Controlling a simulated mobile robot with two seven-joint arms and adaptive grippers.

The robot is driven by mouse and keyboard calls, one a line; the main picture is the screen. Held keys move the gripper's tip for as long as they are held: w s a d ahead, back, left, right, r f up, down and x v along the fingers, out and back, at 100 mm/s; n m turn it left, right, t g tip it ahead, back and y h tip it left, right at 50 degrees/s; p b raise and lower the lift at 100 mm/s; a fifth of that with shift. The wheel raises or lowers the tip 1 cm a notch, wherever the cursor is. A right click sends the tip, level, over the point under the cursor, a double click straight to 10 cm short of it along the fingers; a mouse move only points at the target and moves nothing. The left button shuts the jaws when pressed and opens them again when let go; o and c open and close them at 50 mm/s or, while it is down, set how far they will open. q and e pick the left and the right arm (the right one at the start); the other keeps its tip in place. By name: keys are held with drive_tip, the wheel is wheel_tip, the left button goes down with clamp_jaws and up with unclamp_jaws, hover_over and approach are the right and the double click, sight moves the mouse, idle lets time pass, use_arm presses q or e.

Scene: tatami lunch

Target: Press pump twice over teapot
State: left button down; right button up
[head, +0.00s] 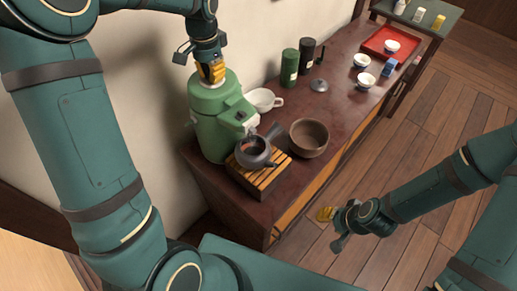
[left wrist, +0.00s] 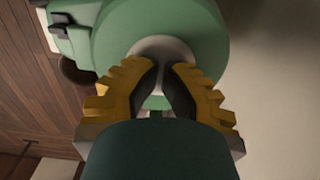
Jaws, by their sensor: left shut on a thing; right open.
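The green pump pot (head: 213,125) stands upright at the near left end of the dark wooden counter. My left gripper (head: 213,74) is over it, pointing down, with its yellow fingers at the pump's top. In the left wrist view, the fingertips (left wrist: 166,68) come together over the pale round part of the pump top (left wrist: 160,48), and the green body (left wrist: 185,25) shows around it. The dark teapot (head: 255,152) sits below the pump's spout on a slatted wooden stand (head: 270,178). Its top looks open. My right gripper (head: 333,228) is open and empty, beyond the counter's right edge.
A green canister (head: 290,68) and a dark one (head: 307,55) stand farther back. Small bowls and a red tray (head: 391,38) are at the far end. The wall is close on the left.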

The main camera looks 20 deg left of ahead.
use_arm(q)
drive_tip(key=shift+r+p, duration=2.05)
drive_tip(key=shift+r, duration=0.4)
wheel_tip(320, 180, up, 6)
drive_tip(key=p, duration=0.5)
